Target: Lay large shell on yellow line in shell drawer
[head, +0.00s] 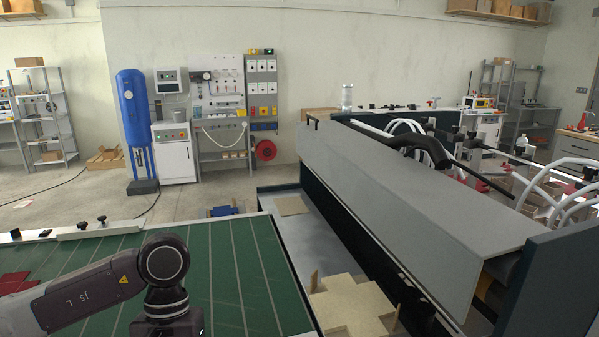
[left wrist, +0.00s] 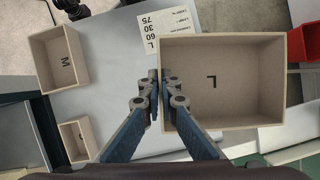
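The large shell (left wrist: 268,82), an open tan box marked L, fills the right middle of the left wrist view. My left gripper (left wrist: 159,82) has one finger on each side of its left wall, with the fingertips closed on that wall. The box looks level, and I see into it from above. In the head view only my left arm and wrist show at the lower left; the gripper and the shell are below the frame. My right gripper is in neither view. I cannot make out the shell drawer or a yellow line.
In the left wrist view, a box marked M (left wrist: 62,62) and a smaller box (left wrist: 76,140) stand left, a label sheet (left wrist: 170,32) lies behind, and a red bin (left wrist: 303,18) is at upper right. The head view shows a green lined surface (head: 240,270), a grey machine cover (head: 400,215) and a cardboard blank (head: 350,310).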

